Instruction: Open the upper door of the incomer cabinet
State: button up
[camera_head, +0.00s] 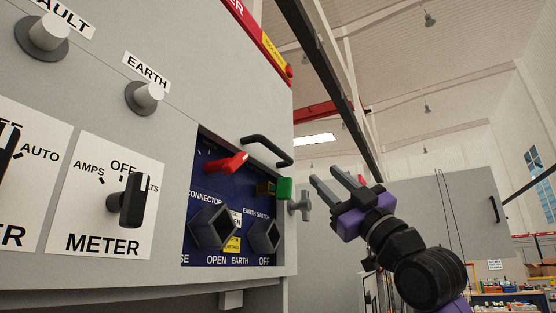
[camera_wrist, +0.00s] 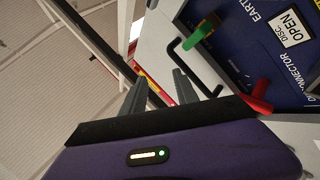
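The grey cabinet front (camera_head: 210,75) fills the left of the head view and carries labels, knobs and a blue switch panel (camera_head: 200,175). A black bar handle (camera_head: 268,150) sits near its right edge, above the panel. The handle also shows in the wrist view (camera_wrist: 194,76). The front looks closed. A grey knob-like fitting (camera_head: 300,205) stands at the right edge. My gripper (camera_head: 324,174) is right of the handle, apart from it in the head view. In the wrist view its fingers (camera_wrist: 159,75) are spread, with nothing between them; one fingertip appears near the handle.
A red lever (camera_head: 227,163), a green lever (camera_head: 284,188) and two dark square knobs (camera_head: 213,228) project from the panel. A black rotary switch (camera_head: 132,200) is at left. Another grey cabinet or door (camera_head: 450,210) stands behind at right. Space right of the front looks open.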

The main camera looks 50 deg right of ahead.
jog(key=s+a+r+n+g+y+b, duration=0.1)
jog(key=s+a+r+n+g+y, duration=0.15)
jog(key=a+r+n, duration=0.6)
jog(key=g+h, duration=0.2)
jog(key=g, duration=0.3)
send_near(280, 152)
jog(key=f+x, duration=0.1)
jog(key=x, duration=0.2)
jog(key=p+x, duration=0.1)
jog(key=x, duration=0.4)
jog(key=r+p+x, duration=0.1)
jog(key=x, duration=0.2)
jog(key=shift+s+p, duration=0.15)
jog(key=shift+p, duration=0.15)
grip_shut()
